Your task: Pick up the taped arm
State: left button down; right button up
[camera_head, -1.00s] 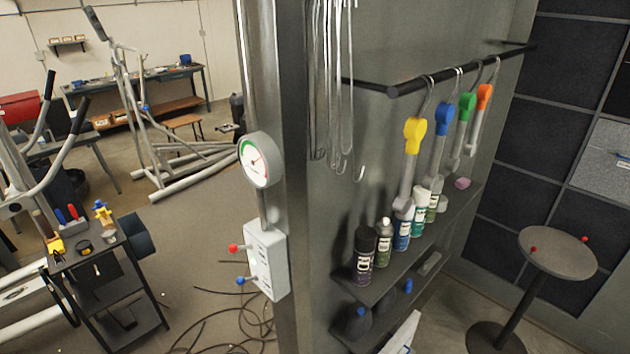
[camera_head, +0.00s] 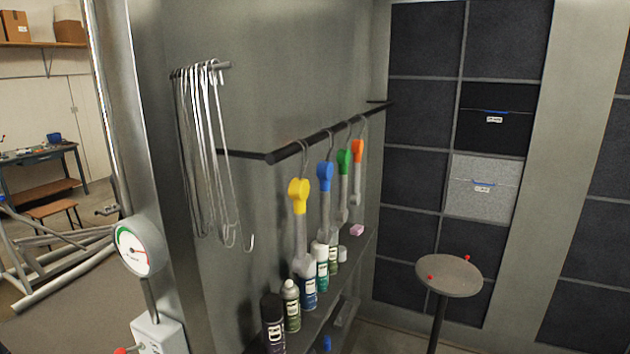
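Several grey arms with coloured tape at the top hang by hooks from a black rail (camera_head: 290,150) on the grey wall. The nearest has yellow tape (camera_head: 299,195). Behind it in a row hang a blue-taped arm (camera_head: 325,177), a green-taped arm (camera_head: 344,163) and an orange-taped arm (camera_head: 357,152). The lower end of the yellow-taped arm is close to the spray cans on the shelf. Neither of my grippers shows in the head view.
Wire hooks (camera_head: 208,150) hang at left. A round stand (camera_head: 450,277) with red knobs is at right. A metal post with a gauge (camera_head: 139,246) is at left.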

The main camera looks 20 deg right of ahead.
aim_at(344, 155)
jog(key=u, duration=0.45)
jog(key=l+u, duration=0.45)
jog(key=l, duration=0.3)
jog(key=l+u, duration=0.5)
jog(key=l, duration=0.3)
jog(key=k, duration=0.05)
